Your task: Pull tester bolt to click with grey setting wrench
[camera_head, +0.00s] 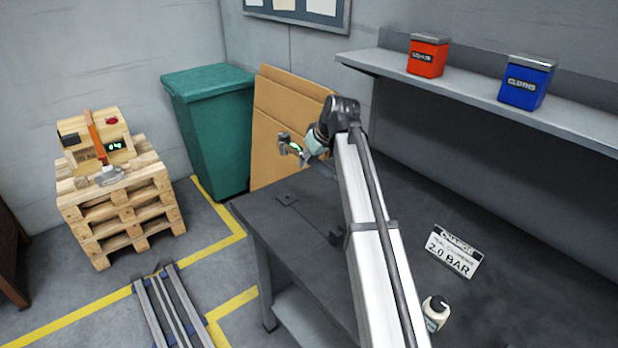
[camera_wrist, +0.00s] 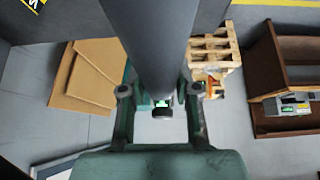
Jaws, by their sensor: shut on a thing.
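My gripper (camera_head: 314,146) is raised beyond the far left end of the dark workbench. It is shut on the grey setting wrench (camera_head: 290,146), whose small green-lit part shows in the head view. In the wrist view my gripper's fingers (camera_wrist: 160,92) lie on both sides of the wrench's thick grey shaft (camera_wrist: 158,45). The shaft ends in a dark piece with a green light. The tester (camera_head: 95,140), a yellowish box with an orange upright and a green display, stands on stacked pallets at left, well apart from my gripper. A grey metal fitting (camera_head: 109,175) sits at its front; the bolt cannot be made out.
The pallets (camera_head: 120,215) stand on the floor beside a green bin (camera_head: 212,130). Cardboard sheets (camera_head: 280,105) lean behind my gripper. A blue-grey rail frame (camera_head: 172,308) lies on the floor. Red (camera_head: 428,56) and blue tins (camera_head: 526,82) stand on the shelf. Floor separates bench and pallets.

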